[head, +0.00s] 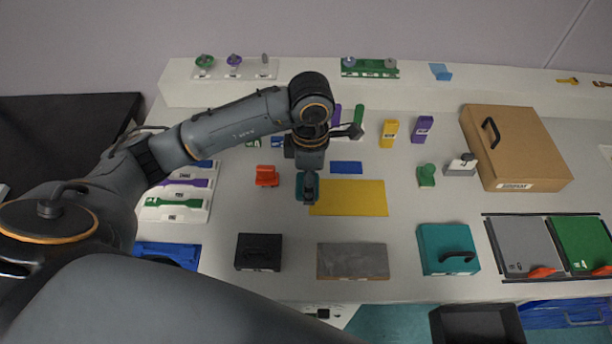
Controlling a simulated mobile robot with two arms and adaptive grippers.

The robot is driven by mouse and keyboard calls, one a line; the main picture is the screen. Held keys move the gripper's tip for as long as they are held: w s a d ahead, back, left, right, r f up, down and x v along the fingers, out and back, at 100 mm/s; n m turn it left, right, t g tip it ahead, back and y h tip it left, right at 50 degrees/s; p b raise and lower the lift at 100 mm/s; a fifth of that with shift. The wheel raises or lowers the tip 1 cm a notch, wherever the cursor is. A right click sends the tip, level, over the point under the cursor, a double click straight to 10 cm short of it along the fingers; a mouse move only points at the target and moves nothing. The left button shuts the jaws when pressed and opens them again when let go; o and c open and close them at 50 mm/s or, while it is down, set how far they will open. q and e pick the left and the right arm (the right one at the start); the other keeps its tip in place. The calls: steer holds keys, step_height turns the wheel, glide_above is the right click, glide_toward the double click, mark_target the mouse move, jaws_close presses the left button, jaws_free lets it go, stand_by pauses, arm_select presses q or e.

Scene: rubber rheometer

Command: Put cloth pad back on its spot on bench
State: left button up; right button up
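My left gripper (308,188) points down over the bench, just left of the yellow mat (358,198). A small dark teal piece, which looks like the cloth pad (301,181), shows around its fingertips, and the gripper appears shut on it. The fingers hide much of this piece, and I cannot tell whether it touches the bench. A flat blue rectangle (346,168) lies on the bench just behind the yellow mat. My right gripper is not in view.
Near the gripper are a red-orange block (266,176), a black box (258,252), a grey slab (352,261) and a teal case (447,249). A green stamp-like piece (427,175) and a brown case (515,148) stand to the right. Bare bench lies in front of the mat.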

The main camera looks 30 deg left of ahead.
arm_select(q)
steer(key=w+a+f, duration=0.1)
steer(key=w+a+f+p, duration=0.1)
steer(key=w+f, duration=0.1)
steer(key=w+a+f+p, duration=0.1)
steer(key=f, duration=0.1)
steer(key=shift+w+a+f, duration=0.15)
steer(key=shift+w+a, duration=0.15)
steer(key=shift+w+a+f, duration=0.2)
steer(key=shift+w+f, duration=0.15)
steer(key=shift+f, duration=0.25)
step_height(320, 180, down, 3)
steer(key=shift+w+a+f+p, duration=0.1)
steer(key=shift+w+a+p, duration=0.05)
steer(key=shift+p, duration=0.3)
steer(key=shift+f, duration=0.15)
steer(key=shift+f+b, duration=0.45)
steer(key=shift+b, duration=0.1)
steer(key=o, duration=1.1)
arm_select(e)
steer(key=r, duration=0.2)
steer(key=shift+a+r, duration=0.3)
arm_select(q)
steer(key=shift+r, duration=0.15)
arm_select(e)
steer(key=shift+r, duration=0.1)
